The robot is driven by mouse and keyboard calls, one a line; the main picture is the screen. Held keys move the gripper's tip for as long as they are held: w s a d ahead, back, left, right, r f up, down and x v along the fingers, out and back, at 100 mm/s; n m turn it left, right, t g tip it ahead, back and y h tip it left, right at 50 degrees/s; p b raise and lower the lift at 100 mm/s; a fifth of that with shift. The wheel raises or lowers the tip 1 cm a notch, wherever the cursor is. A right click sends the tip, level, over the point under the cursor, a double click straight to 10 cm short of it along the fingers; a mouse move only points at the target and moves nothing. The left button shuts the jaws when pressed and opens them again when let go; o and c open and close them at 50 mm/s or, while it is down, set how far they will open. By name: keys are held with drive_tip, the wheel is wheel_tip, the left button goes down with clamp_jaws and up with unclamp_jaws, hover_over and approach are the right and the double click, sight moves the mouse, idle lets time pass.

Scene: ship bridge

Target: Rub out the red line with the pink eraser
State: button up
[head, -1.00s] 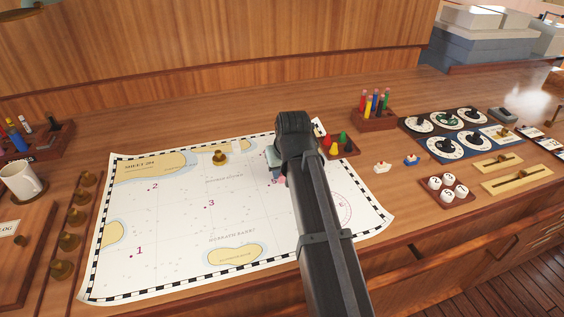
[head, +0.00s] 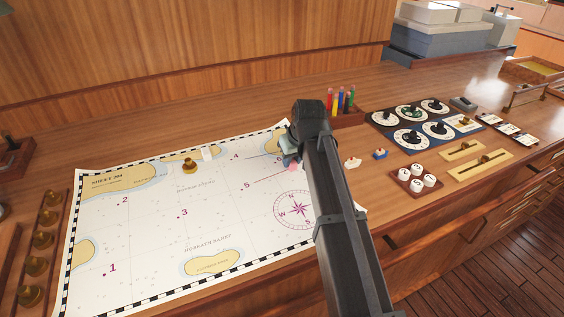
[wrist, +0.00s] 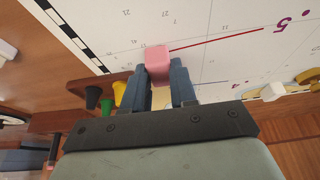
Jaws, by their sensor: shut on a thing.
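The pink eraser (wrist: 157,58) is between the fingers of my gripper (wrist: 160,80), which is shut on it. In the head view the eraser (head: 292,168) shows as a small pink patch below my gripper (head: 289,158), at the right side of the chart (head: 150,235). The red line (head: 270,177) runs on the chart from near the number 5 towards the eraser. In the wrist view the red line (wrist: 215,40) meets the eraser's edge. Whether the eraser presses on the paper is hard to tell. My arm hides part of the chart's right edge.
A dark line (head: 262,157) lies near the number 4. A brass weight (head: 190,166) and a white piece (head: 208,153) sit at the chart's far edge. A pen rack (head: 345,115), instrument dials (head: 410,138) and numbered white buttons (head: 417,180) stand to the right.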

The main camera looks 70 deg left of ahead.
drive_tip(key=shift+s+d, duration=0.2)
drive_tip(key=shift+s, duration=1.85)
drive_tip(key=shift+s+d, duration=0.2)
drive_tip(key=shift+s, duration=1.8)
drive_tip(key=shift+s+d, duration=0.2)
drive_tip(key=shift+s, duration=1.85)
drive_tip(key=shift+f, duration=0.45)
drive_tip(key=shift+w+a, duration=0.1)
drive_tip(key=shift+w, duration=1.05)
drive_tip(key=shift+w+a, duration=0.1)
drive_tip(key=shift+w, duration=0.95)
drive_tip(key=shift+w, duration=0.15)
drive_tip(key=shift+w+a, duration=0.1)
drive_tip(key=shift+w, duration=0.85)
drive_tip(key=shift+w, duration=0.15)
